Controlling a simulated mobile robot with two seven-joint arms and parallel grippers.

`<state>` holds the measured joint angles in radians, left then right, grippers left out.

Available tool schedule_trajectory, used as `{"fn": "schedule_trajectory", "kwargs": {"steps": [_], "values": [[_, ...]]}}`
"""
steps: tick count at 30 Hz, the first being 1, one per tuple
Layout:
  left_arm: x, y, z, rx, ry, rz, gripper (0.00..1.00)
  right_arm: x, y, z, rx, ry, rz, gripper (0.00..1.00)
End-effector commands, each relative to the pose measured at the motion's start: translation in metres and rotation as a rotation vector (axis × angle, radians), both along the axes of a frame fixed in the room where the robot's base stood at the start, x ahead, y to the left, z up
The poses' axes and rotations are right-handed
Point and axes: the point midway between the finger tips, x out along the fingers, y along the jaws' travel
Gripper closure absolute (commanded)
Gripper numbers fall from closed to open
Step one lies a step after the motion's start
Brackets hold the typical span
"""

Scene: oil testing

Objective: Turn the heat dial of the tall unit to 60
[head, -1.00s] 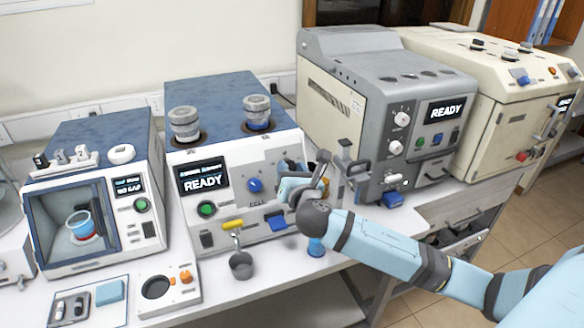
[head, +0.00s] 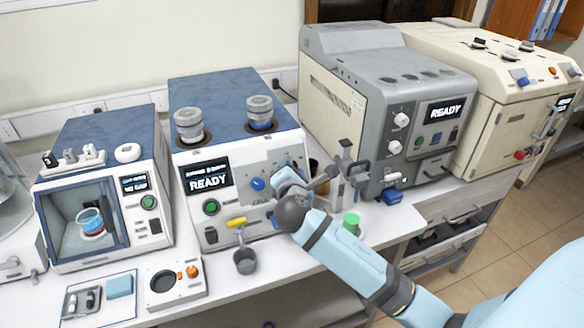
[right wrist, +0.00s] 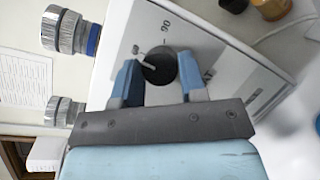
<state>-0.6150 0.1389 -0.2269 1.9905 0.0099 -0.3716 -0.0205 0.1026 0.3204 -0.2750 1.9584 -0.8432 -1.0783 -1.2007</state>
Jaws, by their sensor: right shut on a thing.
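The unit with the blue top (head: 225,88) stands in the middle of the bench, its screen reading READY. My right gripper (right wrist: 158,72) is at the right part of its front panel. In the right wrist view its two blue fingers are shut on a round black dial (right wrist: 158,66), one on each side. A printed 90 shows beside the dial; another mark by it is too small to read, and I cannot tell the dial's setting. In the head view my right gripper (head: 288,178) hides the dial. My left gripper is in neither view.
A blue knob (head: 258,184) is just left of my gripper on the panel. A grey stand (head: 346,180) and a grey machine (head: 385,90) are to the right.

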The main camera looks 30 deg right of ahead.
Motion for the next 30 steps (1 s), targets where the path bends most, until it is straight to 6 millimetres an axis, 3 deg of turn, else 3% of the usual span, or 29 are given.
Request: {"fn": "schedule_trajectory", "kwargs": {"steps": [15,16,19,30], "values": [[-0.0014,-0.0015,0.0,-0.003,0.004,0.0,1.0,0.0002,-0.0002,0.0008,0.017,-0.007,-0.008,0.85],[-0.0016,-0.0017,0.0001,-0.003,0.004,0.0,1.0,0.0002,-0.0002,0.0008,0.017,-0.007,-0.008,0.57],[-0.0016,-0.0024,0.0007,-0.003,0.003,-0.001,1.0,0.0002,-0.0002,0.0008,0.017,-0.007,-0.008,0.36],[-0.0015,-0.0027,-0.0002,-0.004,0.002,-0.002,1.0,-0.0053,0.004,0.0005,0.017,-0.005,-0.007,0.36]]}}
